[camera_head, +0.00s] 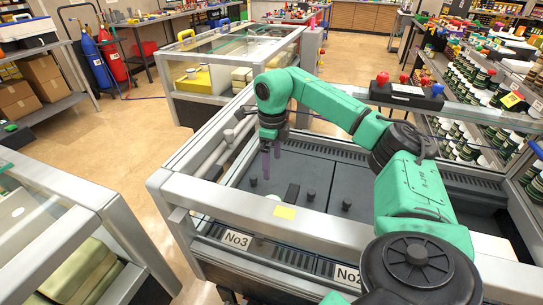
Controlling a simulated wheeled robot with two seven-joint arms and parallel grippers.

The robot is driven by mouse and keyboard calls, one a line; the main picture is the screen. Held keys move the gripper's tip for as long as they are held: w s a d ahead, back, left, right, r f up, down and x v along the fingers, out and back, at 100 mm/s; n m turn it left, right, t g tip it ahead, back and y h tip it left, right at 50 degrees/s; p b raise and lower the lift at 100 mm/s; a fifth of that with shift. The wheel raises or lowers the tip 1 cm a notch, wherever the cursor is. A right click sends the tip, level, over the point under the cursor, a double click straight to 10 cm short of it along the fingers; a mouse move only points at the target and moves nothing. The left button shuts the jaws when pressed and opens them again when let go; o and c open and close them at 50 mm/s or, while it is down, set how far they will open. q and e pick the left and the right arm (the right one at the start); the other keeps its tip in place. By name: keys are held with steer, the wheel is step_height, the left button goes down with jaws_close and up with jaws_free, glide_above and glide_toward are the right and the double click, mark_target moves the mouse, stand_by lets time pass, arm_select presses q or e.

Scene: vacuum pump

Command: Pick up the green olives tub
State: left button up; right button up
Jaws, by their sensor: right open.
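My right gripper (271,164) hangs fingers-down over the open case labelled No3 and No2. Its two fingers are apart, with nothing seen between them. A small pale green-white round thing (274,197) shows just behind the case's front rail, below and slightly right of the fingertips. It is mostly hidden by the rail; it may be the green olives tub, but I cannot read any label. My left gripper is not in view.
Several small black knobs and a black block (292,193) stand on the dark case floor (335,180). Shelves of jars (480,85) line the right. Another glass case (225,70) stands behind.

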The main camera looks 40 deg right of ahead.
steer(key=f, duration=1.3)
steer(key=f+b, duration=0.1)
steer(key=f, duration=0.5)
steer(key=shift+w+d+f, duration=0.2)
steer(key=shift+w+f, duration=0.1)
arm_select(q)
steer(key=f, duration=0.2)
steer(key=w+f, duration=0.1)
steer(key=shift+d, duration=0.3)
arm_select(e)
steer(key=shift+r, duration=0.1)
steer(key=c, duration=1.4)
